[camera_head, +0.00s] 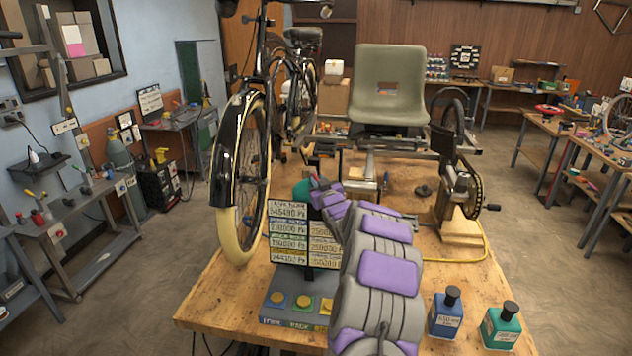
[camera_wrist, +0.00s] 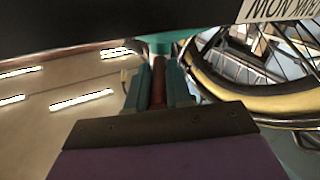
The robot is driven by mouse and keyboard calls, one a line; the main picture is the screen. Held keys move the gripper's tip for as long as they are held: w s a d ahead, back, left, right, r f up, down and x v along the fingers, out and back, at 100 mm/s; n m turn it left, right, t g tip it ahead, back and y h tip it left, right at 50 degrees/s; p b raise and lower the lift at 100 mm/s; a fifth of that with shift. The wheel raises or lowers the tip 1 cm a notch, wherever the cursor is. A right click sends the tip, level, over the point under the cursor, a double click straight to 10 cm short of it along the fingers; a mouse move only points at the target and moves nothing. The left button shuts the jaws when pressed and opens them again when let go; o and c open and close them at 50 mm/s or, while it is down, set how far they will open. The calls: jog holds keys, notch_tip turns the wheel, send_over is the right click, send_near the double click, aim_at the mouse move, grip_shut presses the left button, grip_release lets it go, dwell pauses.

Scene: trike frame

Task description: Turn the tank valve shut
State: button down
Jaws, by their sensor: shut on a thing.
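My gripper (camera_wrist: 158,88) is shut on a dark red bar (camera_wrist: 158,82), which stands between its two teal fingers in the wrist view. A teal piece (camera_wrist: 163,43) shows just beyond the fingertips; I cannot tell whether it joins the bar. In the head view my purple and grey arm reaches over the workbench, and a rounded green thing (camera_head: 302,191) shows by its far end. The arm hides most of the grip there. I cannot make out for certain which part is the tank valve, or how far it is turned.
A workbench (camera_head: 225,297) carries a black bicycle (camera_head: 243,150), a beige seat (camera_head: 389,88), a sign board (camera_head: 287,235), a button box (camera_head: 300,308) and two bottles, blue (camera_head: 446,314) and green (camera_head: 502,327). A bicycle wheel (camera_wrist: 270,100) is close right in the wrist view.

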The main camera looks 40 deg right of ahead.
jog(key=shift+s+d+r+n+t+y+p, duration=0.15)
jog(key=shift+n+y+p, duration=0.25)
jog(key=shift+p, duration=0.6)
jog(key=shift+w+d+f+n+t+y+p, duration=0.1)
jog(key=shift+d+n+y+p, duration=0.1)
jog(key=shift+y+p, duration=0.6)
jog(key=shift+s+d+r+n+t+y+p, duration=0.1)
jog(key=shift+n+t+y+p, duration=0.15)
jog(key=shift+p, duration=0.95)
jog(key=y+p, duration=0.1)
jog(key=p, duration=0.1)
jog(key=n+p, duration=0.1)
jog(key=p, duration=0.1)
jog(key=shift+d+f+y, duration=0.2)
jog(key=shift+d+y, duration=0.05)
jog(key=shift+y, duration=0.1)
jog(key=shift+n+y+p, duration=0.45)
jog(key=shift+y+p, duration=0.05)
jog(key=shift+p, duration=0.25)
jog(key=c, duration=1.4)
grip_release()
jog(key=shift+f, duration=0.1)
jog(key=o, duration=0.3)
jog(key=shift+w, duration=0.25)
jog(key=shift+o, duration=0.3)
jog(key=shift+s+d, duration=0.1)
jog(key=shift+s, duration=0.1)
